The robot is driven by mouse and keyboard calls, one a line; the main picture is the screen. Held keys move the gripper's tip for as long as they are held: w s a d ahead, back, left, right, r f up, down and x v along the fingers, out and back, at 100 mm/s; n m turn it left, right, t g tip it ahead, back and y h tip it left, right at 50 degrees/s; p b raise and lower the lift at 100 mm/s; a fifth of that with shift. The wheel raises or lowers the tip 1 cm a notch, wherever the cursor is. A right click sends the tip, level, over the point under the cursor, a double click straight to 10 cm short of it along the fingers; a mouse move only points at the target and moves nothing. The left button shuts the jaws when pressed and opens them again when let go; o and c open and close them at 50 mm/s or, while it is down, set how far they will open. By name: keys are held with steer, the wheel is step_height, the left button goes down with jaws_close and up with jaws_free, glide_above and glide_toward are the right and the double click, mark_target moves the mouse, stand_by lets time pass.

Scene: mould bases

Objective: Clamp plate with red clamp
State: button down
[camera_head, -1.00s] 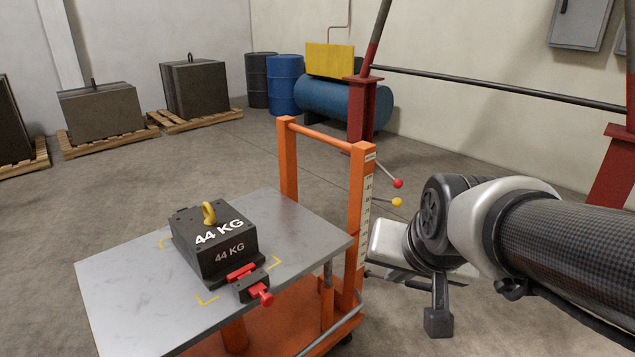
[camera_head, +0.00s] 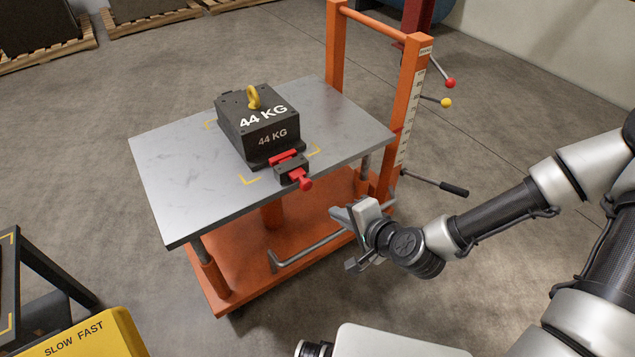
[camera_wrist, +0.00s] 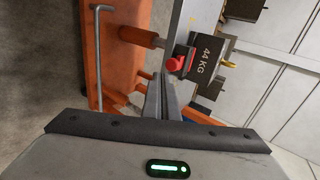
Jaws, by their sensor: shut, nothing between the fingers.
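The black mould base marked 44 KG (camera_head: 257,127), with a yellow lifting eye on top, sits on the grey metal table (camera_head: 180,195) of an orange lift cart. The red clamp (camera_head: 292,167) is at the table's front right edge, against the block's lower front; its red knob points outward. It also shows in the wrist view (camera_wrist: 176,64), beside the block (camera_wrist: 209,57). My gripper (camera_head: 338,213) is shut and empty, in front of and below the clamp, apart from it. Its fingers (camera_wrist: 162,78) point toward the clamp in the wrist view.
The cart's orange posts (camera_head: 405,100) stand right of the table, with a black-handled lever (camera_head: 440,183) beside them. The orange lower deck (camera_head: 230,270) lies under the table. A yellow box marked SLOW FAST (camera_head: 85,340) is at the lower left.

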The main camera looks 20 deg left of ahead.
steer(key=b, duration=0.2)
glide_toward(294, 175)
steer(key=s+d+f, duration=0.3)
steer(key=f, duration=0.1)
steer(key=shift+w+a+r+m+t+b, duration=0.1)
steer(key=shift+w+a+m+t+b, duration=0.2)
steer(key=shift+w+a, duration=1)
steer(key=w+a+b, duration=0.1)
steer(key=w+a, duration=0.2)
steer(key=a, duration=0.1)
steer(key=shift+w, duration=0.15)
steer(key=shift+w+r, duration=0.1)
steer(key=shift+r, duration=0.15)
